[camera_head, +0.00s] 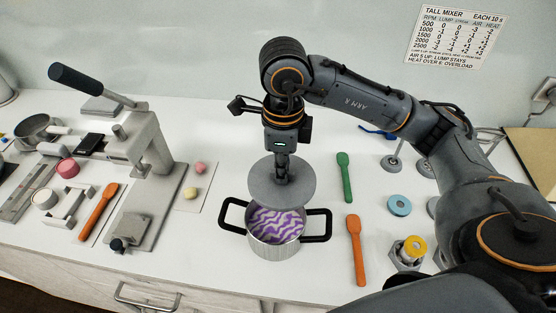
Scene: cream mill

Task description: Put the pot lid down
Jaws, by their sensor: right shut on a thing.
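The pot lid (261,190) is a flat grey disc in the middle of the head view. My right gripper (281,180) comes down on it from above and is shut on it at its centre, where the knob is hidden. The lid is in the air above the pot's far rim. The steel pot (277,250) stands on the white counter with black handles at both sides. It is partly uncovered and shows purple and white swirled contents (275,226). My left gripper is not in view.
A lever press (150,150) stands at the left. Green (345,178) and orange (355,250) spatulas lie right of the pot, with a blue ring (399,205) beyond. Pink and yellow balls (191,193) lie left of it. The counter before the back wall is fairly clear.

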